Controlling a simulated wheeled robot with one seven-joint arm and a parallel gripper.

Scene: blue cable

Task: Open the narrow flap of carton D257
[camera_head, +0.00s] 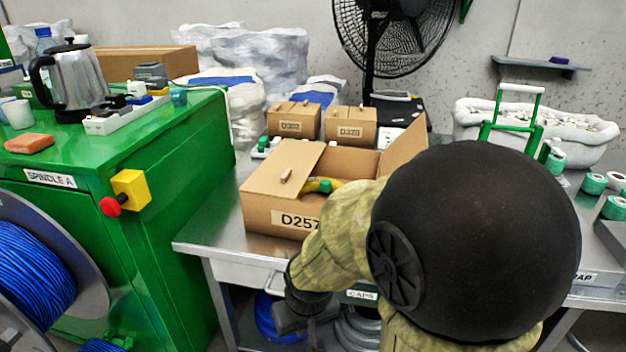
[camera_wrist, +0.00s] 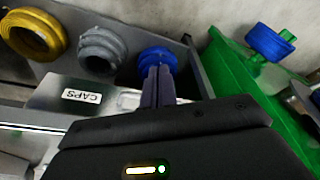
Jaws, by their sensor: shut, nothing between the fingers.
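Carton D257 (camera_head: 262,214) stands on the metal table, its label on the front wall, partly covered by my arm. Its left flap (camera_head: 290,168), with a small peg-like handle (camera_head: 286,174), lies over the left part of the opening. Its right flap (camera_head: 405,143) stands up, tilted outward. Something yellow and green (camera_head: 325,185) shows inside. My gripper is low in front of the table edge, below the carton and apart from it. In the wrist view my gripper (camera_wrist: 157,75) has its fingers together, in front of a blue coil. The carton is not in the wrist view.
My arm hides the table's middle front. Two smaller cartons (camera_head: 294,120) (camera_head: 350,125) stand behind D257. A green cabinet (camera_head: 160,220) with a kettle (camera_head: 75,78) is at left.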

